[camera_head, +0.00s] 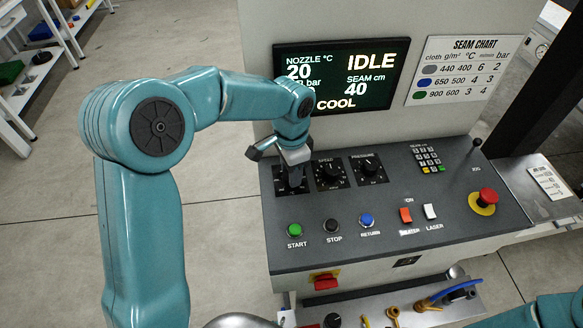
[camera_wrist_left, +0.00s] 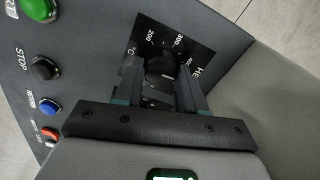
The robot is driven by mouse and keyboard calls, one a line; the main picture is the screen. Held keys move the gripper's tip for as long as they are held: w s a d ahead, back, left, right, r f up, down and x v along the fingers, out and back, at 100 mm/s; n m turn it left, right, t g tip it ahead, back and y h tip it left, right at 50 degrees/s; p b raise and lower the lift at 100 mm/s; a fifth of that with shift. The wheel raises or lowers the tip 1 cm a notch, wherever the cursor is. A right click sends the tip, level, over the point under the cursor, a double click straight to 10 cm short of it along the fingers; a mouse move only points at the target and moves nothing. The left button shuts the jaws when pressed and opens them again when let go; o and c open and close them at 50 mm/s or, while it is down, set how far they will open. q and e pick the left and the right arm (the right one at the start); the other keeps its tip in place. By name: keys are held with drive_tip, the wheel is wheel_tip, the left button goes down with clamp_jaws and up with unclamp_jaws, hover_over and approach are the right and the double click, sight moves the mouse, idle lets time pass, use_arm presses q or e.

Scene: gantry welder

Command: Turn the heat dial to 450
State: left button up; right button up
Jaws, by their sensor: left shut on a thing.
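The heat dial is a black knob on a black plate with white numbers, at the left end of the grey sloped panel. In the head view its plate (camera_head: 279,187) shows only in part behind my left gripper (camera_head: 292,178). In the left wrist view the dial (camera_wrist_left: 160,68) sits between the two fingers of my left gripper (camera_wrist_left: 160,88), which is shut on it. The marks 200, 300 and part of 400 show around it; the pointer's setting cannot be read. My right gripper is out of view.
The screen (camera_head: 335,77) reads IDLE, nozzle 20 °C and COOL. The speed dial (camera_head: 331,171) and pressure dial (camera_head: 369,167) stand close to the right. Green, black and blue buttons, a red heater switch (camera_head: 405,215) and an emergency stop (camera_head: 487,197) are on the panel.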

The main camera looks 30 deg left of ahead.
use_arm(q)
drive_tip(key=shift+a+r+m, duration=0.1)
drive_tip(key=shift+r+m, duration=0.1)
drive_tip(key=shift+m, duration=0.2)
drive_tip(key=o, duration=1)
drive_tip(key=shift+o, duration=0.3)
drive_tip(key=shift+s, duration=0.1)
drive_tip(key=shift+r, duration=0.25)
wheel_tip(320, 180, up, 16)
drive_tip(key=shift+s+f, duration=0.15)
